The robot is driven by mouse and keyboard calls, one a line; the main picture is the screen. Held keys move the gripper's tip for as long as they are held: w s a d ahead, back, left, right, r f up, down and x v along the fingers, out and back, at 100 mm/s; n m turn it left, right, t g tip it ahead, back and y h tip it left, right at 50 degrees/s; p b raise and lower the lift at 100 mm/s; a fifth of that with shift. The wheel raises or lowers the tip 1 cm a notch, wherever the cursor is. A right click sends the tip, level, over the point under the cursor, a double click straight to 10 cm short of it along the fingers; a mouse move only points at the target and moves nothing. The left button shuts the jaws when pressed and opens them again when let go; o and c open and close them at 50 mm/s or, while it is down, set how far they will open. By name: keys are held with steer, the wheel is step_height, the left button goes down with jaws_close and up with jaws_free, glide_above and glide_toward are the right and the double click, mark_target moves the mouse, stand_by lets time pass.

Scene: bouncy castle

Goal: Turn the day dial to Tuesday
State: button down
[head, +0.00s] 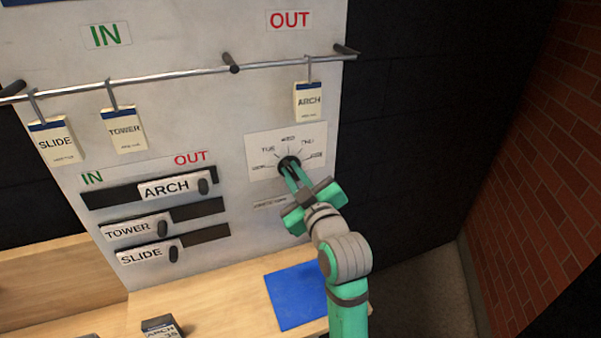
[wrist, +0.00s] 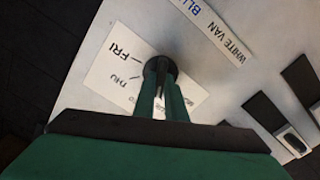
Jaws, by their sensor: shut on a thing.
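The day dial (head: 287,161) is a small dark round knob on a white card (head: 262,147) on the upright panel. TUE reads at its upper left, WED at the top and THU at its upper right; the outermost labels are blurred in the head view. My green gripper (head: 291,172) is shut on the knob, coming from below right. In the wrist view the fingertips (wrist: 160,75) meet the dark knob (wrist: 160,64), with FRI and THU readable to its left. The knob's pointer is hidden, so I cannot tell which day it marks.
A rail (head: 180,75) with hanging SLIDE, TOWER and ARCH tags (head: 308,101) crosses above. ARCH, TOWER and SLIDE sliders (head: 176,187) sit left of the dial. Below are a wooden shelf (head: 230,305) and a blue mat (head: 298,294). A brick wall (head: 540,170) stands at right.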

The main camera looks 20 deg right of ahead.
steer(key=shift+s+a+f+n, duration=0.1)
steer(key=shift+n, duration=1)
